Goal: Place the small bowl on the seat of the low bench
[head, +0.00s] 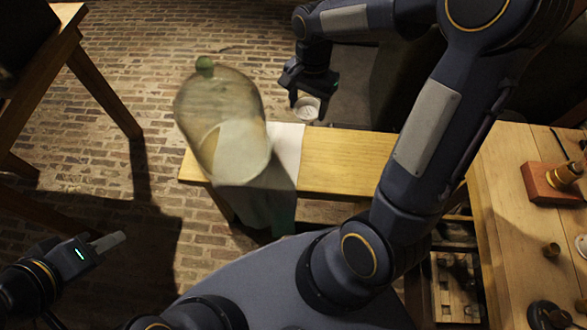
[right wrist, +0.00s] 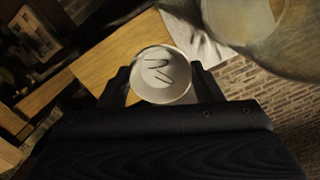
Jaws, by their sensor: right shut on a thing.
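The small bowl (head: 307,108) is pale and round, with dark marks inside. My right gripper (head: 309,99) is shut on it, its fingers on opposite sides, and the opening faces up. In the head view the bowl is at the far edge of the low bench's wooden seat (head: 345,160); its height is hard to tell. In the right wrist view the bowl (right wrist: 160,72) is between the fingers, with the seat (right wrist: 118,58) behind it. My left gripper (head: 108,242) is at the lower left, away from the bench; its opening is unclear.
A large clear jar (head: 215,95) with a green top hides part of the bench's left end. A white sheet (head: 286,148) lies on the seat beside it. The seat right of the sheet looks bare. A wooden table (head: 510,200) with small items stands at right.

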